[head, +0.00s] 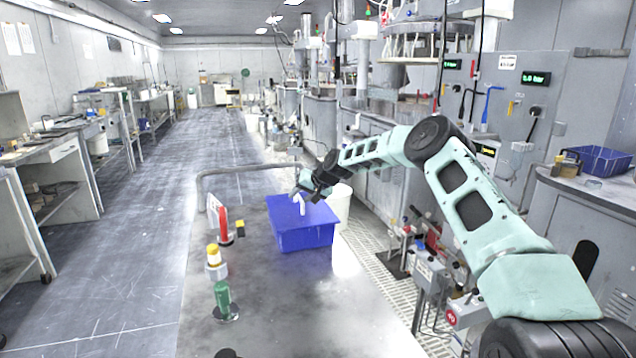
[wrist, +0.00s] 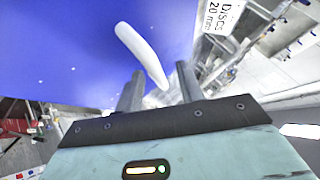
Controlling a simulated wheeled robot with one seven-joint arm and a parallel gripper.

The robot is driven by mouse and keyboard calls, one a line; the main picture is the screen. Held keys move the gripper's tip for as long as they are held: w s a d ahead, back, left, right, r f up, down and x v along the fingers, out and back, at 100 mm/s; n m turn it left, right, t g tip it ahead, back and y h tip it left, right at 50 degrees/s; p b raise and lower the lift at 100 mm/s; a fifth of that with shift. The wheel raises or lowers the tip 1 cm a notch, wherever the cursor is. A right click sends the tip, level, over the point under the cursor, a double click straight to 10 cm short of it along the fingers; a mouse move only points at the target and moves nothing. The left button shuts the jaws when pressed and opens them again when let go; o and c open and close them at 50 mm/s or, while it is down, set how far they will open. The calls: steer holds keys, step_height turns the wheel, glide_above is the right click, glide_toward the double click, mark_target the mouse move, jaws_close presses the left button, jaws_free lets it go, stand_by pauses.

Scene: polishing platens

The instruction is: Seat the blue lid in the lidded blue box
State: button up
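The lidded blue box (head: 305,238) stands on the grey bench top. The blue lid (head: 283,213) lies over its top; from here I cannot tell whether it sits fully down. A white handle (head: 301,205) rises from the lid. In the wrist view the lid (wrist: 70,45) fills the upper left as a wide blue surface, with the curved white handle (wrist: 142,54) on it. My gripper (head: 306,193) is just above the lid at the handle. In the wrist view my gripper's fingers (wrist: 158,78) are apart, with the handle's near end between them and gaps showing beside it.
A red-and-white item (head: 222,222), a yellow-topped piece (head: 214,260) and a green bottle (head: 223,297) stand left of the box. A white container (head: 342,205) is close behind it at right. A grey rail (head: 235,172) runs behind.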

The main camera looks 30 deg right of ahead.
steer(key=b+v, duration=0.2)
steer(key=v, duration=1.3)
steer(key=shift+s+r, duration=0.25)
steer(key=shift+r, duration=0.05)
steer(key=s+a+f+n+g, duration=0.15)
steer(key=s+a, duration=0.35)
steer(key=a, duration=0.6)
steer(key=s+a+n+g, duration=0.25)
steer(key=s+a, duration=0.25)
steer(key=a, duration=0.6)
steer(key=s+a+f+n+g, duration=0.1)
steer(key=s+a+n, duration=0.3)
steer(key=a, duration=0.7)
steer(key=s+a+f+n+g, duration=0.1)
steer(key=s+a, duration=0.3)
steer(key=s, duration=0.4)
steer(key=s+a+n+g, duration=0.1)
steer(key=s+a, duration=0.3)
steer(key=s, duration=0.5)
steer(key=s+d+f+n+g+h, duration=0.1)
steer(key=s+d+n+h, duration=0.1)
steer(key=s, duration=1.5)
steer(key=shift+s+f+n+g, duration=0.35)
steer(key=shift+n+g, duration=0.05)
steer(key=shift+n, duration=0.1)
